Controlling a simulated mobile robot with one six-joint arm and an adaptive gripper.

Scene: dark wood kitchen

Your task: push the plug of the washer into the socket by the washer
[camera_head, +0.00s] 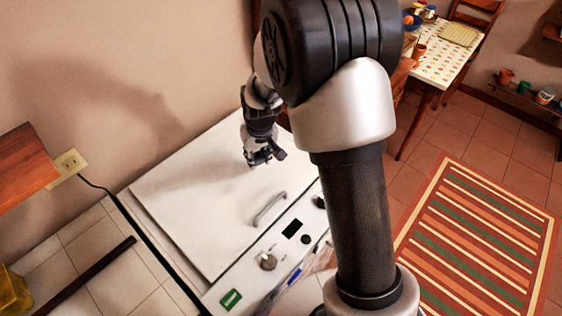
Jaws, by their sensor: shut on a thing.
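The washer (190,200) is a white top-loader standing against the wall, with a grey handle on its lid. The cream socket (67,163) is on the wall left of the washer, beside a wooden shelf. A dark cord (99,187) runs from just below the socket toward the washer's left edge. I cannot make out the plug itself. My gripper (263,159) hangs above the back right part of the lid, well to the right of the socket. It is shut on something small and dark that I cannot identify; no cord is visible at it.
The wooden shelf (22,168) juts out at the left, close to the socket. The washer's control panel (275,245) has knobs along the front. A striped rug (480,240) and a table (440,58) are at the right. The space above the lid's left part is clear.

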